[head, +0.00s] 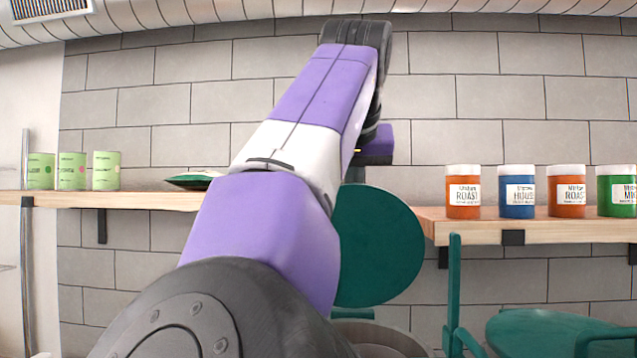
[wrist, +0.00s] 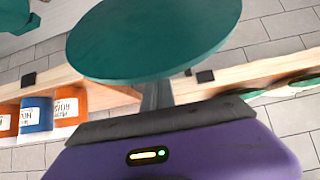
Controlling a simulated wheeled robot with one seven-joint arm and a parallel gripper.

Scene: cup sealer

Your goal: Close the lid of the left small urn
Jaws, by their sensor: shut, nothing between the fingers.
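The left urn's lid is a round dark-green disc (head: 380,245), raised and standing nearly upright. It also shows large in the wrist view (wrist: 155,38). The rim of the left urn's body (head: 378,338) shows at the bottom edge of the head view, partly behind my arm. My gripper (head: 356,173) points down just above the lid's upper edge. In the wrist view its grey fingers (wrist: 157,95) are shut and empty, with their tips hidden behind the lid. I cannot tell whether they touch it.
A second green lid (head: 560,332) with a tall green handle (head: 454,290) is at the lower right. A right wooden shelf (head: 520,228) holds several labelled jars. A left shelf (head: 130,201) holds green cans (head: 72,171) and a green packet (head: 192,180). A tiled wall stands behind.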

